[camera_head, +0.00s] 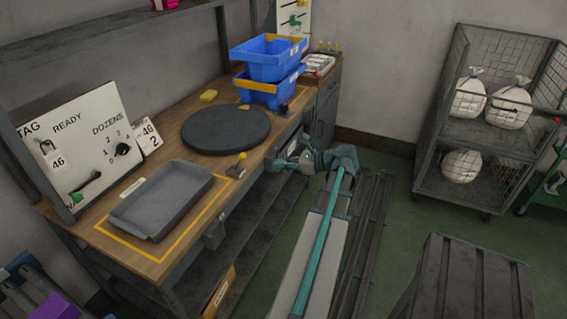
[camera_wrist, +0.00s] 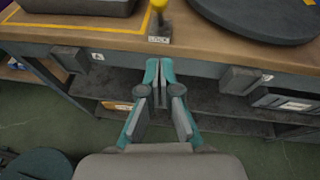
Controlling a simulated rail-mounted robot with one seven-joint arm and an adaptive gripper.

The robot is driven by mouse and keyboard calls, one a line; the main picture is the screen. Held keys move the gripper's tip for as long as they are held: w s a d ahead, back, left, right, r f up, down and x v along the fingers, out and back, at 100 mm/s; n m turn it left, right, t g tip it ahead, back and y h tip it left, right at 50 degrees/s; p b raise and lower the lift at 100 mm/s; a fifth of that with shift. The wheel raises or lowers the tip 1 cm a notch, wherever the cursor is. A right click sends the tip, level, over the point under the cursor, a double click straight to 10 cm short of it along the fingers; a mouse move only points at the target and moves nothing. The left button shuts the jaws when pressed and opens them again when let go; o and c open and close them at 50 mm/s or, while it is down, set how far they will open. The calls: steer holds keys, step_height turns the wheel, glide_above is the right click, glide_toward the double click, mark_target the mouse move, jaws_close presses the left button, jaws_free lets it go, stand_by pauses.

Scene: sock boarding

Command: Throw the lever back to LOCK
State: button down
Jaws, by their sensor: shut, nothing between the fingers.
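The lever with the yellow knob (camera_head: 242,156) stands at the front edge of the wooden bench, between the grey tray and the round dark disc. In the wrist view its yellow knob (camera_wrist: 159,4) is cut by the top edge, above a short dark stalk and base. A label (camera_wrist: 158,39) reading LOCK is at the base's near side. Its exact tilt is hard to tell. My gripper (camera_wrist: 158,66) is shut and empty, its teal fingertips together. It is in front of the bench edge, pointing towards the lever, apart from it.
The grey tray (camera_head: 160,200) lies inside a yellow outline left of the lever. The round dark disc (camera_head: 226,129) is behind it. Blue bins (camera_head: 268,62) stand farther back. Grey boxes (camera_wrist: 240,80) protrude below the bench edge. A marked board (camera_head: 85,142) stands left.

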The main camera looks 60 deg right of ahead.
glide_toward(239, 162)
step_height(239, 162, down, 3)
steer(key=w, duration=0.1)
steer(key=w+r+p, duration=0.1)
steer(key=w, duration=0.1)
steer(key=shift+w+a+r, duration=0.25)
steer(key=shift+w+r, duration=0.1)
steer(key=shift+r, duration=0.05)
steer(key=shift+r+p, duration=0.15)
steer(key=shift+p, duration=0.25)
